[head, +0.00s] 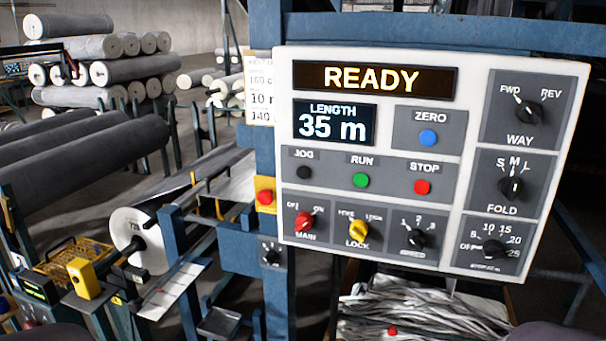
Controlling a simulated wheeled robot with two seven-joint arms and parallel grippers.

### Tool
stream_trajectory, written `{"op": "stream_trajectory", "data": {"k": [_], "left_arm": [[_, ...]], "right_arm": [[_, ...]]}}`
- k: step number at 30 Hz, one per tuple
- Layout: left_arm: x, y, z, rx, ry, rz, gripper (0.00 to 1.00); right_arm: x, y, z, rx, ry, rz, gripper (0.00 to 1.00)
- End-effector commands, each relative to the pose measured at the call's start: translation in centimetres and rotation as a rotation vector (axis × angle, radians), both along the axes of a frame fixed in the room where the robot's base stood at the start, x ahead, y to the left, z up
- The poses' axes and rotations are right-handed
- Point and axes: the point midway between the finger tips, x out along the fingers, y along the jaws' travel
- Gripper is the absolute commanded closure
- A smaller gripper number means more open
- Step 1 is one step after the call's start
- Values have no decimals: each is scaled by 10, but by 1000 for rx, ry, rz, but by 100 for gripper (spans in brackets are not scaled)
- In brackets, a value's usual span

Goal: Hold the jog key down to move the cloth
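The jog key is a round black button (304,172) under the JOG label at the left of a white control panel (465,130). It looks unpressed, with nothing touching it. The panel's display (375,79) reads READY, and the length display (334,124) below it reads 35 m. A pale sheet of cloth (225,182) also shows on the machine to the left. Neither of my grippers is in view.
The green RUN button (361,180), red STOP button (422,187) and blue ZERO button (428,137) sit near the jog key. Several knobs surround them. A red button on a yellow box (265,196) stands left of the panel. Grey cloth rolls (90,150) fill the left side.

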Motion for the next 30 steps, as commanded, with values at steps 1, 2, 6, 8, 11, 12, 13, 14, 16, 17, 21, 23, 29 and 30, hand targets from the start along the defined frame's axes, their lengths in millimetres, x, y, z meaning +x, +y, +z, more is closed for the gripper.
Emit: {"op": "stream_trajectory", "data": {"k": [1, 2, 6, 8, 11, 12, 13, 14, 16, 17, 21, 23, 29, 30], "left_arm": [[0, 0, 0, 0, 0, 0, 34], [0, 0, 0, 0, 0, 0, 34], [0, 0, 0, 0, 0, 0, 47], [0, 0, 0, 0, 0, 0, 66], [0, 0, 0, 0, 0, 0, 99], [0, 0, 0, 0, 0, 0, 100], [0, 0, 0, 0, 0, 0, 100], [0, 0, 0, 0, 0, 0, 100], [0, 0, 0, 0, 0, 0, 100], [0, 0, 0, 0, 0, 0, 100], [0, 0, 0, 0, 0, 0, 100], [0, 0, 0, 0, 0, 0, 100], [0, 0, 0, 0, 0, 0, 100], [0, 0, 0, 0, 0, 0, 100]], "right_arm": [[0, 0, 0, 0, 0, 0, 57], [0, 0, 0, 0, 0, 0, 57], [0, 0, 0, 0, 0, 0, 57], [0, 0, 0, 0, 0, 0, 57], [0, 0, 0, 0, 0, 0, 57], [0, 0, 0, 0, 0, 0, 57], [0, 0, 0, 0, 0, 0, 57], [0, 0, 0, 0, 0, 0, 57], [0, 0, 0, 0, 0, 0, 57], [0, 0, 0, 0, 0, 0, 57], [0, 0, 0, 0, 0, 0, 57], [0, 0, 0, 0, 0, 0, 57], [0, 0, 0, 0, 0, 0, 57], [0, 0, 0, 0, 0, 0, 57]]}}
